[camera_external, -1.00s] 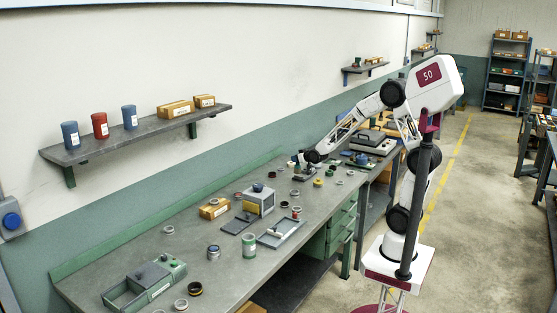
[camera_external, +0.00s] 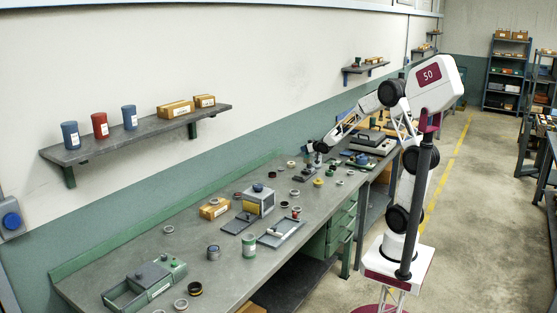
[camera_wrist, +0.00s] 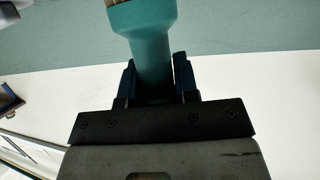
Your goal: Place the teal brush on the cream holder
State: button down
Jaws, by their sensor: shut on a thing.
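The teal brush (camera_wrist: 150,48) is in the wrist view, its smooth handle running up from between the dark fingers of my gripper (camera_wrist: 156,80). Its wider end with a tan edge is cut off by the top of the picture. My gripper is shut on the handle. In the external view my gripper (camera_external: 318,160) is over the far part of the workbench, and the brush is too small to make out there. I cannot pick out the cream holder with certainty in either view.
Several small rings and jars lie around the bench (camera_external: 130,262). A grey tray (camera_external: 290,236), a box-shaped unit (camera_external: 260,201) and a green machine (camera_external: 146,284) stand nearer the camera. A flat device (camera_external: 372,143) stands beyond my gripper. A wall shelf (camera_external: 140,134) hangs at left.

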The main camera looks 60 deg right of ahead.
jog(key=w+d, duration=0.2)
jog(key=w, duration=0.5)
jog(key=w+d+f, duration=0.1)
jog(key=w+d, duration=0.2)
jog(key=w, duration=0.5)
jog(key=shift+d+f, duration=0.15)
jog(key=shift+f, duration=0.1)
jog(key=shift+w, duration=0.1)
jog(key=shift+f, duration=0.1)
jog(key=shift+f, duration=1.65)
jog(key=shift+f, duration=0.15)
jog(key=c, duration=0.9)
grip_release()
jog(key=shift+o, duration=0.2)
